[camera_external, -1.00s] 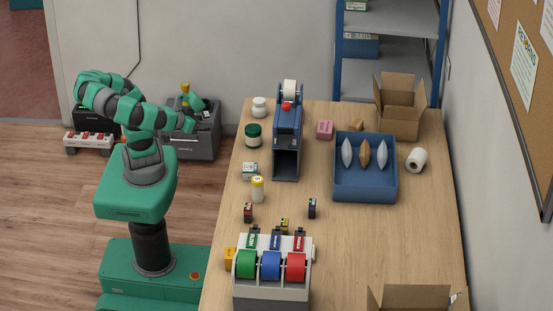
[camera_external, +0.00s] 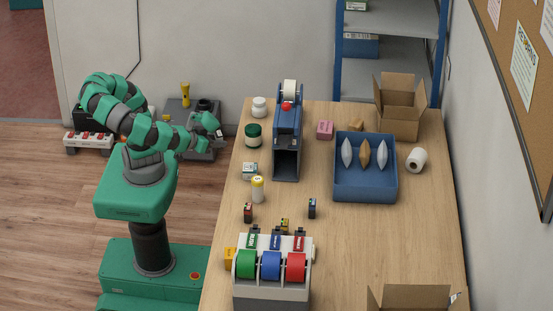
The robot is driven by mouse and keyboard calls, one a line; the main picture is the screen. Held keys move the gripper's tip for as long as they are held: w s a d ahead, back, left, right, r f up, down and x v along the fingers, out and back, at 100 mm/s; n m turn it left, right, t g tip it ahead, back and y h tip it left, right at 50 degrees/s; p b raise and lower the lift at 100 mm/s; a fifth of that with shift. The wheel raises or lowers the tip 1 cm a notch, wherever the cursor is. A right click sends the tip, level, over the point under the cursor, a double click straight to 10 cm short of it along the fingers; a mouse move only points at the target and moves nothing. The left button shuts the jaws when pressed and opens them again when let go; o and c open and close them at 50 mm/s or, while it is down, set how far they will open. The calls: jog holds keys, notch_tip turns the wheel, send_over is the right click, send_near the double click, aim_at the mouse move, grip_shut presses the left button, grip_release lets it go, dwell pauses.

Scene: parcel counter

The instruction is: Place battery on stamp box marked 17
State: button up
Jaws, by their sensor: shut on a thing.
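My gripper (camera_external: 212,128) is raised over the floor to the left of the counter, near the grey equipment case. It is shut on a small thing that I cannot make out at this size. Small dark-bodied blocks stand on the counter: one with red (camera_external: 248,212), one with blue (camera_external: 312,208) and one with yellow (camera_external: 285,225). A small white and green box (camera_external: 250,171) lies near the left edge. I cannot read a 17 on anything, and I cannot tell which item is the battery or the stamp box.
A roll dispenser (camera_external: 272,290) with green, blue and red rolls stands at the counter's front. A blue tray (camera_external: 364,193), a blue tape machine (camera_external: 287,135), jars (camera_external: 253,138) and a cardboard box (camera_external: 400,122) stand farther back.

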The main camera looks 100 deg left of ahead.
send_over(247, 168)
jog(key=shift+s+f, duration=0.1)
jog(key=shift+f, duration=0.45)
jog(key=shift+d+f+b, duration=0.1)
jog(key=shift+f+b, duration=0.4)
jog(key=shift+f, duration=1.25)
jog(key=shift+f, duration=0.1)
jog(key=o, duration=1)
jog(key=shift+s+d+r, duration=0.1)
jog(key=shift+d+r, duration=0.15)
jog(key=shift+r, duration=0.05)
jog(key=p+v, duration=0.1)
jog(key=v, duration=1)
jog(key=shift+s, duration=0.15)
